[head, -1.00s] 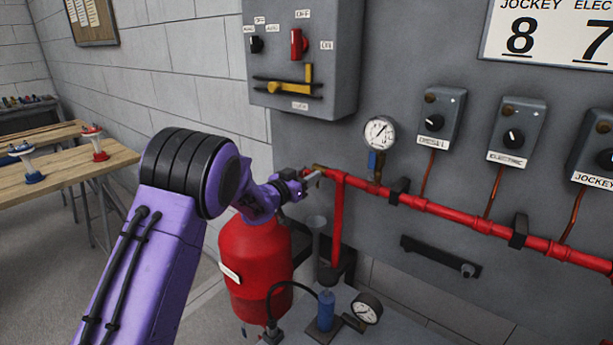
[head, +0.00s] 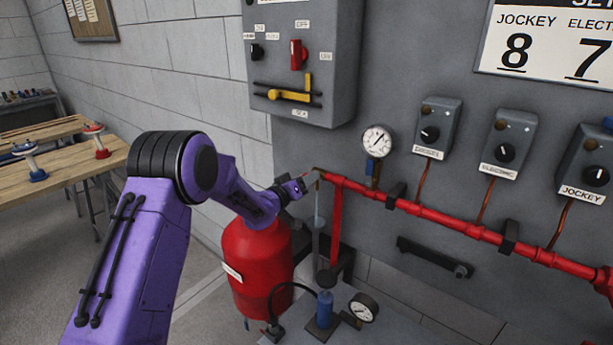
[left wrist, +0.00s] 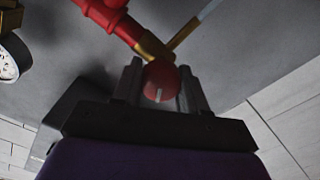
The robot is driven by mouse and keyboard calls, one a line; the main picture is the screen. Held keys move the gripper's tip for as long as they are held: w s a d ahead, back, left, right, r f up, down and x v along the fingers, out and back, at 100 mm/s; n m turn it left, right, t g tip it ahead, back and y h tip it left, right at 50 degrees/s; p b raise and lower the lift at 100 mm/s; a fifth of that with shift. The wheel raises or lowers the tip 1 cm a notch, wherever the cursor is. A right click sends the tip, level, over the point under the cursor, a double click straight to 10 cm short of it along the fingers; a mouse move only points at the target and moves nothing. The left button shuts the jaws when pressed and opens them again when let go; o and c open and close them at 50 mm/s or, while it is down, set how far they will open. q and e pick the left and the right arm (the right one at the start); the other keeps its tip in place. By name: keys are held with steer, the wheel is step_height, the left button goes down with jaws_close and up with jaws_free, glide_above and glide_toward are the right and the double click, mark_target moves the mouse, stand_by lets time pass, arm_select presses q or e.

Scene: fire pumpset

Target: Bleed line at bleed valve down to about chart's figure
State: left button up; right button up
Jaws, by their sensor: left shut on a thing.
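My left gripper (head: 302,186) is at the left end of the red pipe (head: 430,211). In the left wrist view its two fingers (left wrist: 160,88) are shut around the round red knob of the bleed valve (left wrist: 160,76), which carries a pale mark. The brass valve body (left wrist: 153,47) and its side outlet are just beyond. A pale bluish streak, seemingly water, leaves the outlet and drops in the head view. The line gauge (head: 377,141) has its needle toward the upper right; its figures are too small to read. The chart (head: 545,70) shows JOCKEY 8 and a 7 beside it.
A red tank (head: 256,265) stands below my left arm. A blue hand pump (head: 325,308) with a second gauge (head: 363,308) sits on the bench. Pressure switch boxes (head: 437,127) and a grey panel (head: 300,60) are on the wall.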

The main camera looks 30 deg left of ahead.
arm_select(q)
steer(key=shift+r+n, duration=0.15)
steer(key=shift+n, duration=0.35)
steer(key=o, duration=1)
steer(key=shift+a, duration=0.1)
steer(key=shift+s, duration=0.2)
steer(key=s+b, duration=0.1)
steer(key=s, duration=0.2)
steer(key=s+b, duration=0.1)
steer(key=s, duration=0.2)
steer(key=s+b, duration=0.1)
steer(key=s, duration=0.3)
steer(key=shift+a, duration=0.4)
